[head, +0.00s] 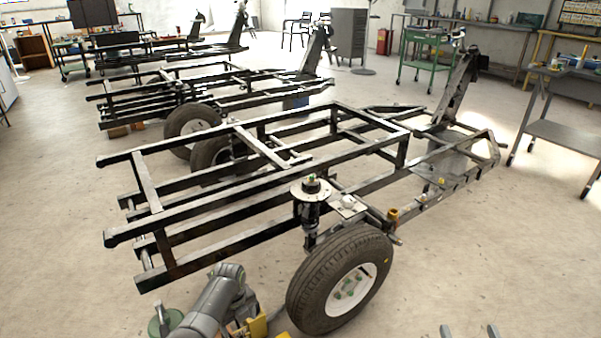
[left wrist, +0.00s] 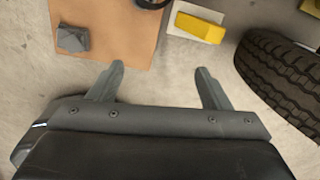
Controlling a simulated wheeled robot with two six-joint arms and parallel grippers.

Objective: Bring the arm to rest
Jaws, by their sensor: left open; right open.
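The spring suspension (head: 308,213) stands upright on the near frame, with a round plate and a small coloured cap on top. The near wheel (head: 342,280) with its white hub stands on the floor below it. My left arm enters at the bottom of the head view, left of the wheel; its fingers cannot be made out there. In the left wrist view my left gripper (left wrist: 158,86) is open and empty above the concrete floor, with the tyre (left wrist: 285,75) to its right. My right gripper (head: 468,331) shows only two separated fingertips at the bottom edge of the head view.
The black metal frame (head: 190,205) fills the middle of the head view. A brown mat (left wrist: 125,35) with a grey block (left wrist: 72,38) and a yellow block (left wrist: 200,27) lie ahead of the left fingers. Open floor (head: 460,260) lies right of the wheel.

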